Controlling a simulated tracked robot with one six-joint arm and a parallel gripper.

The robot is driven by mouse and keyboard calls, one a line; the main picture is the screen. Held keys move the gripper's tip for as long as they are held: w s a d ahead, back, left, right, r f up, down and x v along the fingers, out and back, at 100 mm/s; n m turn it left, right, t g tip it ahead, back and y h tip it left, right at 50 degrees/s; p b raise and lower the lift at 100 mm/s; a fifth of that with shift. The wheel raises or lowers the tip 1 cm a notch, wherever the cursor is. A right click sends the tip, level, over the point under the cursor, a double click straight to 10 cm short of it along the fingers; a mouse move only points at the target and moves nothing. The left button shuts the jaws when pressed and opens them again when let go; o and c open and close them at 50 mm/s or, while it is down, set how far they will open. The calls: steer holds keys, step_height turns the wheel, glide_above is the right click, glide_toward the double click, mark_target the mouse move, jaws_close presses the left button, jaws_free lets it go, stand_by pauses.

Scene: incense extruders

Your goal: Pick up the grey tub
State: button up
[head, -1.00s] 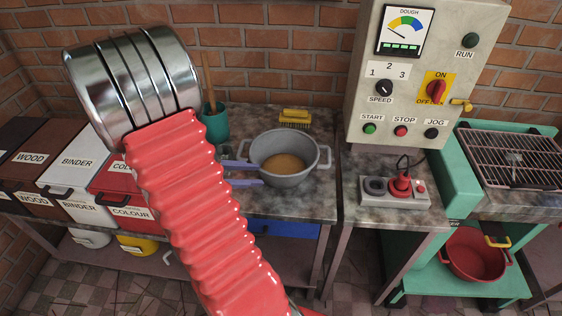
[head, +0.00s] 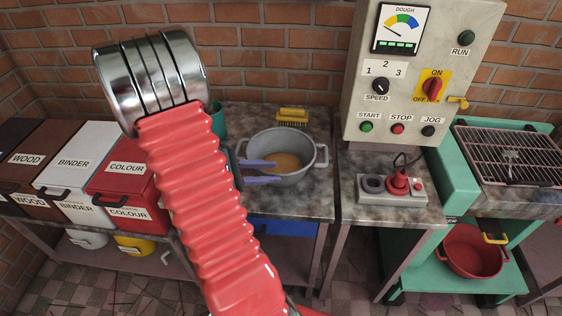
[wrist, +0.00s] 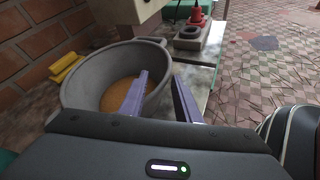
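The grey tub (head: 302,178) stands upright on the stone-topped bench, with a loop handle at its right side and orange-brown contents inside. It also shows in the wrist view (wrist: 77,92). My gripper (head: 278,172) is open, its two purple fingers apart and overlapping the tub's left side in the head view. In the wrist view my gripper (wrist: 159,77) has its left finger in front of the tub's opening and its right finger beyond the tub's right wall. I cannot tell whether either finger touches the tub. My red arm sleeve hides the bench to the left.
A yellow brush (head: 292,116) lies behind the tub by the brick wall. A control box (head: 412,80) and a small switch unit (head: 392,190) with a red knob are to the right. Labelled bins (head: 72,172) stand left. A teal cup (head: 219,120) is partly hidden.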

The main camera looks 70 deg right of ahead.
mark_target(301, 173)
steer(key=shift+x, duration=1.9)
steer(key=shift+a+f+x, duration=0.1)
steer(key=shift+x, duration=1.2)
steer(key=shift+a+f+x, duration=0.1)
steer(key=shift+x, duration=1.2)
steer(key=shift+c, duration=0.6)
jaws_close()
